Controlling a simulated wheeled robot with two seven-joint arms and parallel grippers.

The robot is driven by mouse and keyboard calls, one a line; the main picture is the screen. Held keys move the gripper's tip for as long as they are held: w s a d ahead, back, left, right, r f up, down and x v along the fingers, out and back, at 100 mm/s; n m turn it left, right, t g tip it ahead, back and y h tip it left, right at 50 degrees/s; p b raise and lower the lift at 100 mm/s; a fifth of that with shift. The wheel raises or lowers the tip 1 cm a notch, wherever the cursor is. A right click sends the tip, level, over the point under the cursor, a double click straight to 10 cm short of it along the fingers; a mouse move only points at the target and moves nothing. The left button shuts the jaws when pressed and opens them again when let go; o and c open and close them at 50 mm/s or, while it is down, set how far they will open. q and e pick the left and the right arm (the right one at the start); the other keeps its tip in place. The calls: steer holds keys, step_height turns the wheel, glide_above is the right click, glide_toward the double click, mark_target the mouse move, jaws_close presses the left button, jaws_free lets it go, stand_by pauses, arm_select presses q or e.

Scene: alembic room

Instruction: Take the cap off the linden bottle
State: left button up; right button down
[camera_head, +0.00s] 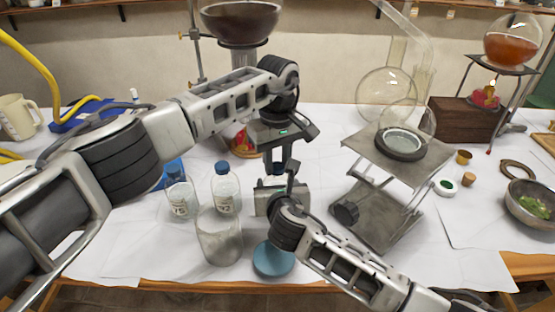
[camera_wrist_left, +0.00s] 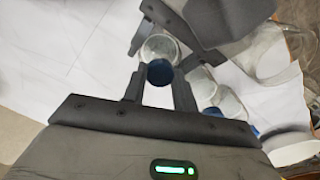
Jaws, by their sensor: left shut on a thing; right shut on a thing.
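My left gripper (camera_head: 277,166) points down at the middle of the table. In the left wrist view its fingers (camera_wrist_left: 160,76) are shut on a round blue cap (camera_wrist_left: 159,73). A clear bottle (camera_wrist_left: 158,46) shows just beyond the cap. My right gripper (camera_head: 275,196) comes in from the lower right and is shut on this bottle, below the left gripper. The grippers mostly hide the bottle in the head view, and I cannot read its label. I cannot tell whether the cap still touches the bottle's neck.
Two blue-capped bottles (camera_head: 180,192) (camera_head: 226,186) stand left of the grippers. An empty glass jar (camera_head: 219,238) and a blue disc (camera_head: 273,260) are near the front edge. A metal lab jack (camera_head: 398,155) stands to the right, a bowl (camera_head: 530,200) farther right.

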arm_select(q)
steer(key=n, duration=0.7)
steer(key=shift+n, duration=0.3)
steer(key=n, duration=0.7)
steer(key=shift+r, duration=0.1)
steer(key=n, duration=0.7)
steer(key=shift+n, duration=0.3)
steer(key=n, duration=0.4)
steer(key=shift+n, duration=0.3)
steer(key=n, duration=1.4)
steer(key=shift+n, duration=0.3)
steer(key=n, duration=0.7)
